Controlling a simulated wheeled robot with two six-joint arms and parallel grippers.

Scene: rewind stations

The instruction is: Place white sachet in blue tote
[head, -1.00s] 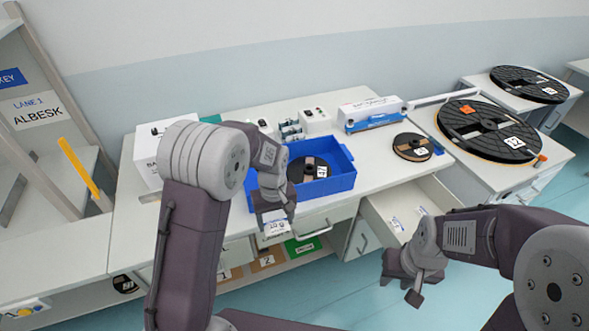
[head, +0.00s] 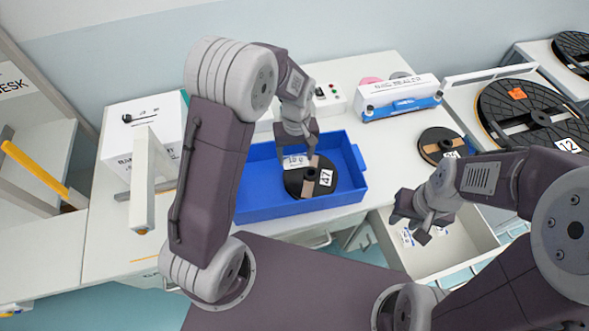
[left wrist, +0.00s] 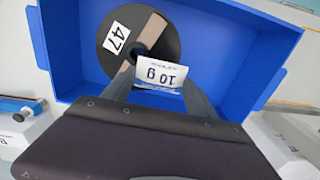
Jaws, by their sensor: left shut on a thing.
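The white sachet (head: 296,160), printed "10 g", is held between the fingers of my left gripper (head: 298,150). The sachet also shows in the left wrist view (left wrist: 161,75), upside down between the fingertips. My left gripper is shut on it, above the inside of the blue tote (head: 262,208). The tote (left wrist: 225,85) also holds a black reel (head: 322,180) labelled 47, partly behind the sachet in the wrist view. My right gripper (head: 412,225) is over the open drawer; I cannot tell whether its jaws are open.
An open drawer (head: 440,258) with white sachets lies below the bench at right. A bag sealer (head: 400,97) and another black reel (head: 437,143) stand on the bench right of the tote. A white box (head: 143,132) stands at left.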

